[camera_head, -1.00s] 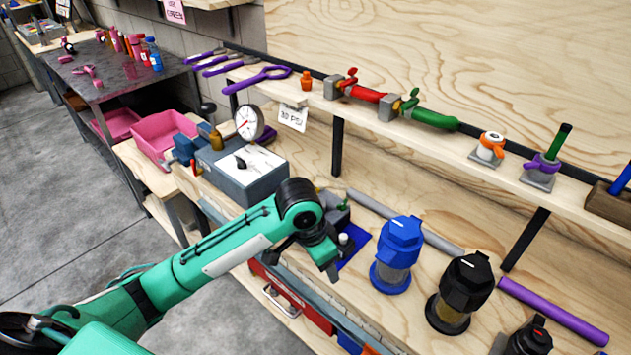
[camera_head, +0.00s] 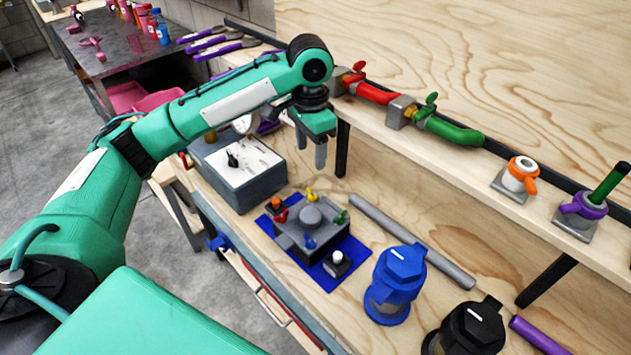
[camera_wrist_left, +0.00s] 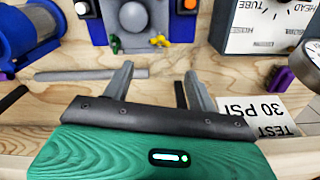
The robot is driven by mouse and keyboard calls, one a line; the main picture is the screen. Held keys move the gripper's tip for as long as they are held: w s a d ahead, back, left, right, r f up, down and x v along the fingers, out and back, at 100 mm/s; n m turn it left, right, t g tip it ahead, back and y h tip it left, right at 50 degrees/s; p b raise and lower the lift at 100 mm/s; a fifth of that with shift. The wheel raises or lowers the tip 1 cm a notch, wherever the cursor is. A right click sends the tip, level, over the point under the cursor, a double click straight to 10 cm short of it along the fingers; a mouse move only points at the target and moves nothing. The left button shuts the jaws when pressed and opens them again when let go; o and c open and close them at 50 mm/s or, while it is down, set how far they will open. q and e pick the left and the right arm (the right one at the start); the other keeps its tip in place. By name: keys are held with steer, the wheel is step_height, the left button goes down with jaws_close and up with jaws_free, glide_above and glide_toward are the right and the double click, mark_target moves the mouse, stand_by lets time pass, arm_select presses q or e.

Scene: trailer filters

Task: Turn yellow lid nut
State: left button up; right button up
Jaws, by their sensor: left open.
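A grey filter housing with a round lid (camera_head: 311,219) sits on a blue mat (camera_head: 318,275) on the bench. The yellow lid nut (camera_head: 311,195) is at the lid's back edge; red, green and blue nuts sit around the other sides. In the left wrist view the yellow nut (camera_wrist_left: 160,41) lies beyond the fingertips, near the green one. My left gripper (camera_head: 310,156) is open and empty, pointing down above and behind the housing, apart from it. It also shows in the left wrist view (camera_wrist_left: 158,72). My right gripper is not in view.
A grey test box (camera_head: 240,170) stands left of the housing. A blue filter canister (camera_head: 396,285) and a black one (camera_head: 470,330) stand to the right. A grey rod (camera_head: 410,240) lies behind. The shelf (camera_head: 450,165) with valves overhangs the back.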

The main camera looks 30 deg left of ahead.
mark_target(312, 192)
arm_select(q)
step_height(312, 192, down, 12)
steer(key=shift+w+f, duration=0.1)
steer(key=shift+f, duration=0.15)
steer(key=c, duration=1)
